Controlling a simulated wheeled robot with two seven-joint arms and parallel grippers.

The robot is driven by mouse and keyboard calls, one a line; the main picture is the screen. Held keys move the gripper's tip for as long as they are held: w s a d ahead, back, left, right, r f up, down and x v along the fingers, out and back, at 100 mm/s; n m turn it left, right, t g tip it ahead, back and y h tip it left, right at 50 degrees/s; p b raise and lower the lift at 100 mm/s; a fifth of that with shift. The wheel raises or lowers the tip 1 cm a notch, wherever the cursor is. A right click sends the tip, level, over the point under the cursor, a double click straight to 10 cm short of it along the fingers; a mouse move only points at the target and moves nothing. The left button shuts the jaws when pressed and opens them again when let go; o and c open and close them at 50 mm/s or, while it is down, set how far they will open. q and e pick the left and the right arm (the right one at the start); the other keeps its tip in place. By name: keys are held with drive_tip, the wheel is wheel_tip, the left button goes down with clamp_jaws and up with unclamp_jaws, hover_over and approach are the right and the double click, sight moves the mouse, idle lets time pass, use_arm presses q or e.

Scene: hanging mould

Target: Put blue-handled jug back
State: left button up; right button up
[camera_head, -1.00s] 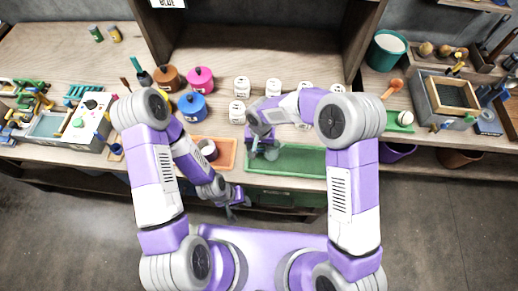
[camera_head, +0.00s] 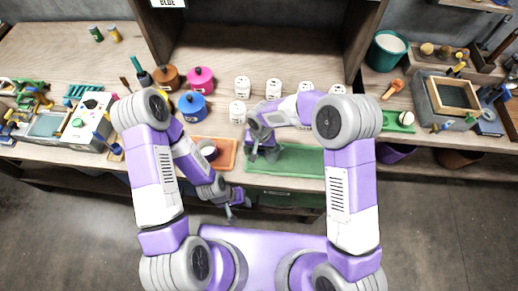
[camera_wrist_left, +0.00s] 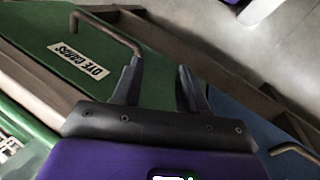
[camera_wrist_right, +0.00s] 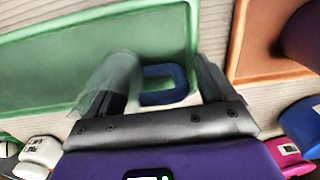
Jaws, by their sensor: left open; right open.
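In the right wrist view, a clear jug (camera_wrist_right: 122,68) with a blue handle (camera_wrist_right: 165,85) is at the edge of the green tray (camera_wrist_right: 50,60). My right gripper (camera_wrist_right: 160,88) is open, with its fingers on either side of the blue handle. The jug body overlaps the left finger in that view; contact cannot be told. In the head view, my right gripper (camera_head: 262,154) is over the left end of the green tray (camera_head: 300,162), and the jug is mostly hidden there. My left gripper (camera_head: 233,208) is open and empty, low in front of the bench by a drawer handle (camera_wrist_left: 108,30).
An orange tray (camera_head: 228,154) with a cup (camera_head: 208,151) lies left of the green tray. White labelled jars (camera_head: 242,86) stand behind. Pink (camera_head: 200,78) and blue (camera_head: 192,106) pots stand to the left. A green drawer front (camera_wrist_left: 45,35) is close to my left gripper.

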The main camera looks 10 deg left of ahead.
drive_tip(key=shift+r, duration=0.35)
drive_tip(key=r, duration=0.4)
drive_tip(key=r+p, duration=0.1)
drive_tip(key=r, duration=0.6)
drive_tip(key=shift+d+r+p, duration=0.25)
drive_tip(key=shift+r+p, duration=0.05)
